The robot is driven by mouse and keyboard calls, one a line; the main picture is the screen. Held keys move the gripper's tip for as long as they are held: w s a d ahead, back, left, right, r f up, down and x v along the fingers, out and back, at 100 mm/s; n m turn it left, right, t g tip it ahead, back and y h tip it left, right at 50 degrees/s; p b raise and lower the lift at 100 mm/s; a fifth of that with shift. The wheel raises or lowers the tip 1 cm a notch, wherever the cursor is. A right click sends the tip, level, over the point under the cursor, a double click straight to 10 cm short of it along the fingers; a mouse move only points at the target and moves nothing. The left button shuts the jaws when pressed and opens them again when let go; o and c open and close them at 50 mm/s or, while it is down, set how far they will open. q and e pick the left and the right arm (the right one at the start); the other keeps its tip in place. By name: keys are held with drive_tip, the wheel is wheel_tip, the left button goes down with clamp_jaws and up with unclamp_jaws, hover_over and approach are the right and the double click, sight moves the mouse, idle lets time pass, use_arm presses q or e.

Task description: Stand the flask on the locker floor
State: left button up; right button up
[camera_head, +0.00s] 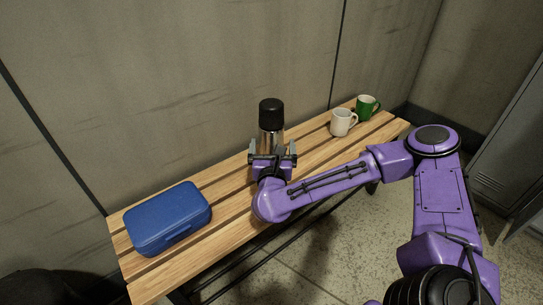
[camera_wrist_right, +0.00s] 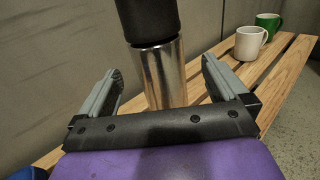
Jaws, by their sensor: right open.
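The flask (camera_head: 271,125) stands upright on the wooden bench, with a black cap and a shiny metal body. My right gripper (camera_head: 272,150) is open at the flask's lower body, with one finger on each side. In the right wrist view the flask (camera_wrist_right: 165,70) rises between the spread fingers of the gripper (camera_wrist_right: 160,90), with a gap visible on both sides. The flask's base is hidden behind the gripper. A grey locker (camera_head: 508,150) stands at the right edge of the head view; its floor is not visible. My left gripper is not in view.
The slatted bench (camera_head: 225,187) runs along the wall. A blue box (camera_head: 168,218) lies at its left end. A white mug (camera_head: 342,122) and a green mug (camera_head: 367,106) stand at its right end. Concrete floor (camera_head: 350,245) is open in front.

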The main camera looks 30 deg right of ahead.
sight(271, 130)
drive_tip(key=b+x, duration=0.1)
drive_tip(key=x, duration=0.7)
drive_tip(key=shift+a+f, duration=0.1)
drive_tip(key=c, duration=1.6)
